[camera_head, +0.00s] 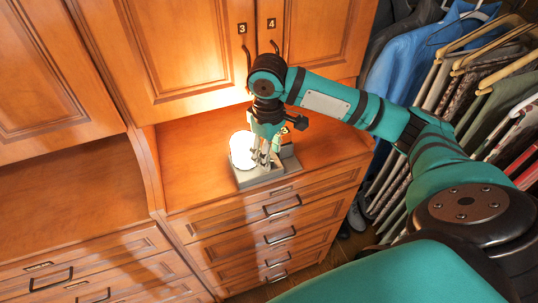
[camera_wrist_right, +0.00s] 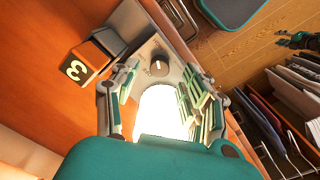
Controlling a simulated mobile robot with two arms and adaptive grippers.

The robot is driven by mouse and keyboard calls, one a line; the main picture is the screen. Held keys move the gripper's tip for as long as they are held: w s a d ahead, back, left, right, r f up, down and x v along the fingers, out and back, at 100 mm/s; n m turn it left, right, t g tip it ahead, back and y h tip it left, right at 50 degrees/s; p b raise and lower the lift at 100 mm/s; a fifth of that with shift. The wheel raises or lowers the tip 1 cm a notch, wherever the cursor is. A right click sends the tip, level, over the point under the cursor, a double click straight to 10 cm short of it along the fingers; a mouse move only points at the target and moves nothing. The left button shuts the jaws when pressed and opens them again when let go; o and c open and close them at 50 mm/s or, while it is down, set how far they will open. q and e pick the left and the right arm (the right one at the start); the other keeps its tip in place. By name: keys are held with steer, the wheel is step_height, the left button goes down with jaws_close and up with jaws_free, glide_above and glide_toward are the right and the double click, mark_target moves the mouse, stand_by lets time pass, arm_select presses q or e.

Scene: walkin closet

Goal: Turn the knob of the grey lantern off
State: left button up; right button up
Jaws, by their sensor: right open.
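The grey lantern (camera_head: 247,180) stands on the wooden counter, with its white lamp (camera_head: 240,150) glowing brightly. In the right wrist view the lamp (camera_wrist_right: 163,115) is a white glare, and the dark round knob (camera_wrist_right: 159,67) sits on the grey face just beyond it. My right gripper (camera_head: 266,155) is over the lantern, pointing down. In the wrist view its fingers (camera_wrist_right: 162,98) are spread on either side of the glowing lamp, open, with the knob ahead of them and nothing held. Whether a finger touches the lantern is unclear.
A small block marked 3 (camera_wrist_right: 77,68) lies beside the lantern. Cabinet doors (camera_head: 190,50) rise behind the counter (camera_head: 320,140), and drawers (camera_head: 280,210) are below. Hanging clothes (camera_head: 450,70) fill the right side. The counter right of the lantern looks clear.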

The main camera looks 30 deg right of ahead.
steer(key=shift+f, duration=1.4)
steer(key=c, duration=0.6)
arm_select(q)
steer(key=shift+s+a+r, duration=0.1)
steer(key=shift+s+r, duration=0.1)
steer(key=shift+s, duration=0.75)
arm_select(e)
jaws_close()
